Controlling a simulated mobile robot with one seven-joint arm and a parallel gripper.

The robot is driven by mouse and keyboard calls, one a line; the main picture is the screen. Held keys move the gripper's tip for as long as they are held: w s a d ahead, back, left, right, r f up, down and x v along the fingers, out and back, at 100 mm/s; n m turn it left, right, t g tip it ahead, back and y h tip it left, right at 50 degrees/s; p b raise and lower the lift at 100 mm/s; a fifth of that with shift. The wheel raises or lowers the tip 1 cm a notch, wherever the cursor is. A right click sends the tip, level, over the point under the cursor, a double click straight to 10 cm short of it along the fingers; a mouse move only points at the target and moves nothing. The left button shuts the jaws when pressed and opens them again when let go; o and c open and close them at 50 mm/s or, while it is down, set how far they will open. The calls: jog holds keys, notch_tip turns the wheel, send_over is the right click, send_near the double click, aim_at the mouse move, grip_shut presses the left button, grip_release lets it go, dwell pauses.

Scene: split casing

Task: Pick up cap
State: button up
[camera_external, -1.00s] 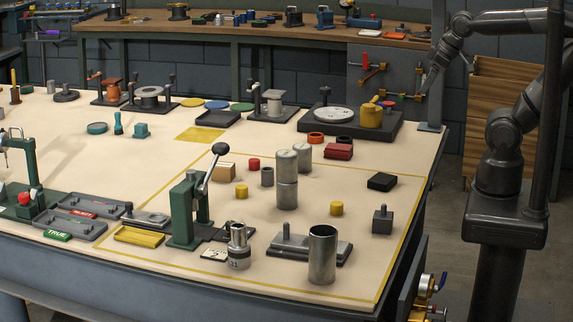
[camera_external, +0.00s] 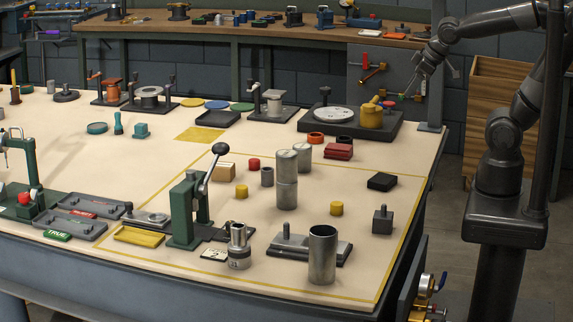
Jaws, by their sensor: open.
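No part is clearly recognisable as the cap. A tall stacked metal cylinder (camera_external: 287,190) stands upright inside the yellow-outlined area, with a shorter metal cylinder (camera_external: 304,157) behind it. An open metal tube (camera_external: 322,256) stands near the front edge. My gripper (camera_external: 428,78) is open and appears empty, raised at the upper right, well away from these parts. Its fingertips are small and dark against the background.
A green lever press (camera_external: 187,213) stands left of the cylinders. A dark turntable base (camera_external: 310,128) with a yellow pot (camera_external: 371,117) is at the back right, near my gripper. A grey post (camera_external: 431,105) rises at the table's right corner.

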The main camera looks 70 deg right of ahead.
jog(key=w+a+f+n+t, duration=0.1)
jog(key=w+a+f+n, duration=0.2)
jog(key=w+f, duration=0.5)
jog(key=n+g+y, duration=0.1)
jog(key=n+y, duration=0.6)
jog(key=y, duration=0.3)
send_near(337, 204)
jog(key=x, duration=0.2)
jog(key=shift+w+a+f, duration=0.2)
jog(key=shift+w+a, duration=0.05)
jog(key=shift+w, duration=0.05)
jog(key=shift+x, duration=3.55)
jog(key=shift+d+f, duration=0.1)
jog(key=shift+f, duration=0.05)
jog(key=shift+c, duration=0.4)
jog(key=c, duration=1)
jog(key=shift+o, duration=0.2)
